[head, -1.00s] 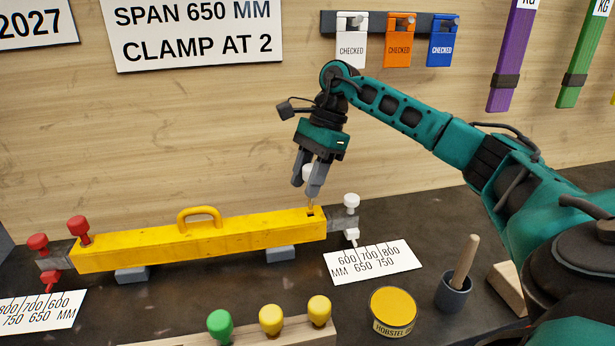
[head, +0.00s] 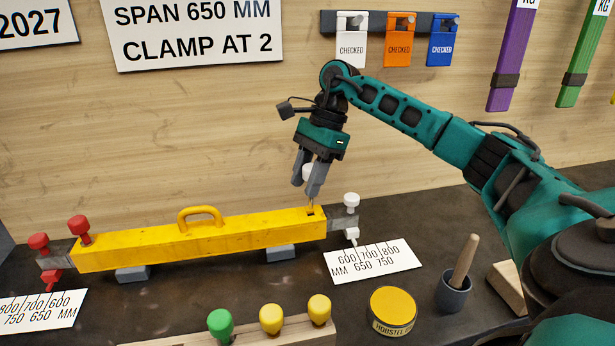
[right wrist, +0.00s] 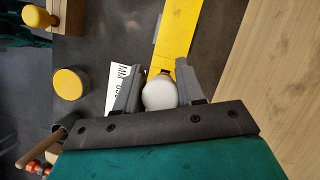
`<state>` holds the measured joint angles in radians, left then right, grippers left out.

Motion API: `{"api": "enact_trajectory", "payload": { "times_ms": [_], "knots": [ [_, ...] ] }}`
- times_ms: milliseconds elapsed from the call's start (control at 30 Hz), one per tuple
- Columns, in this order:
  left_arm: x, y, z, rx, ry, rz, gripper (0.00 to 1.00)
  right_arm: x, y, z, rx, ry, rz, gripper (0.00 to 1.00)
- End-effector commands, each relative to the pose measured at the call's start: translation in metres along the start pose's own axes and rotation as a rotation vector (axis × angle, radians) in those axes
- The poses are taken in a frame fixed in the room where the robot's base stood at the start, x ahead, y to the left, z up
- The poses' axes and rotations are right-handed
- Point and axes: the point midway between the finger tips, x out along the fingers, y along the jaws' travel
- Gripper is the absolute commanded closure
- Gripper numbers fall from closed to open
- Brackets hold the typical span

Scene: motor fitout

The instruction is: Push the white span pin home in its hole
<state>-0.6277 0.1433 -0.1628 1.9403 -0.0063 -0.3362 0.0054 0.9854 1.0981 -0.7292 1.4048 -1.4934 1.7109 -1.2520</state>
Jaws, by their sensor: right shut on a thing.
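The white span pin (head: 308,171) has a white rounded head and a thin brass-coloured shank. My right gripper (head: 306,188) is shut on its head, above the right end of the yellow beam (head: 240,231). The shank points down at the dark square hole (head: 311,212) in the beam's top. I cannot tell how far, if at all, the tip is inside it. My left gripper is not in view.
A white knob (head: 351,200) stands on the grey end piece right of the hole. A scale card (head: 373,262), a yellow tin (head: 393,309) and a mortar (head: 454,291) with a pestle lie to the right. A rack with green and yellow knobs (head: 271,319) is in front.

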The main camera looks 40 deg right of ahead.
Motion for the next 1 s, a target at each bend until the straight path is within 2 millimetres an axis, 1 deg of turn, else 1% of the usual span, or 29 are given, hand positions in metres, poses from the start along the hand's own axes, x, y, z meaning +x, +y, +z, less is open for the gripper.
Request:
{"api": "enact_trajectory", "payload": {
  "times_ms": [467,1000],
  "knots": [
    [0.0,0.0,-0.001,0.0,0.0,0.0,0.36,0.001,0.0,-0.001,0.0,0.0,0.0,0.93],
    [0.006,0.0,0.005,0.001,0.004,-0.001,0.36,0.013,0.0,-0.006,0.0,0.0,0.0,0.93]
  ]
}}
